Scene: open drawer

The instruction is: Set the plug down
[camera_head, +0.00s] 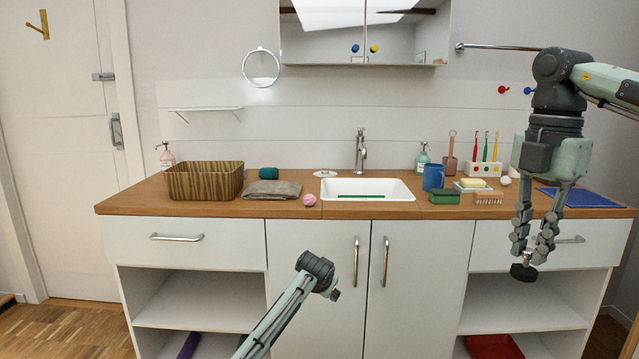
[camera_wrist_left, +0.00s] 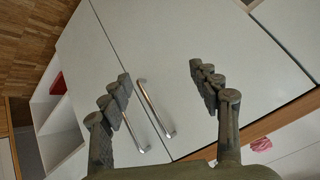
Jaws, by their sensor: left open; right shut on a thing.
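The plug (camera_head: 523,273) is a round black stopper with a small metal knob on top. My right gripper (camera_head: 528,254) points down and is shut on the knob, with the black disc hanging below the fingertips. In the head view the plug appears against the right drawer front and open shelf, below the counter's front edge. The white sink (camera_head: 366,190) is set in the wooden counter, with a green strip across it. My left gripper (camera_wrist_left: 160,73) is open and empty in the left wrist view, facing the white cabinet doors.
A blue cloth (camera_head: 592,198) lies far right.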

